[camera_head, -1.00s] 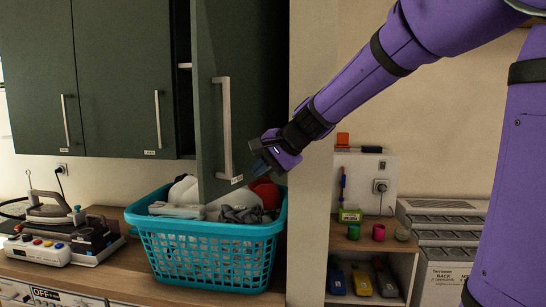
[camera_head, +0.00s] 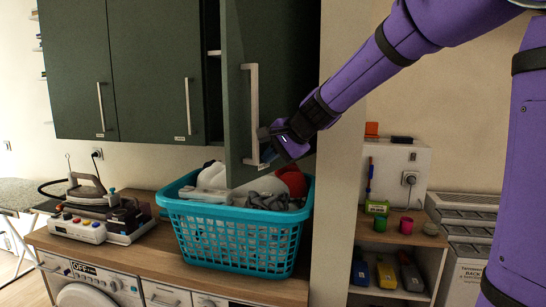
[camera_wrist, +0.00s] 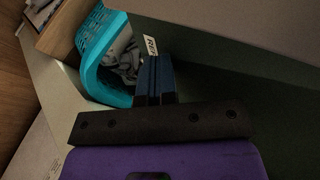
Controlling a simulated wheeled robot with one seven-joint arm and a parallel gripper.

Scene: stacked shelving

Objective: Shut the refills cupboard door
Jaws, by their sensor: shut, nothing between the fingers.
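The dark green cupboard door (camera_head: 236,100) on the right of the wall units stands open, swung out toward me. It has a pale vertical bar handle (camera_head: 251,115) and a small label near its bottom edge. The wrist view shows that label (camera_wrist: 150,45) with only part of its lettering, seemingly "REFI". My gripper (camera_head: 264,142) is shut and empty, in front of the door's lower part, close to the handle's lower end. In the wrist view its dark blue fingers (camera_wrist: 153,78) point toward the labelled edge; I cannot tell whether they touch.
A turquoise basket (camera_head: 235,215) of laundry stands on the wooden counter just below the door. An iron (camera_head: 85,192) sits at the left. A pale post (camera_head: 342,160) stands right of the cupboard, beside a low shelf unit (camera_head: 385,238) with small items.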

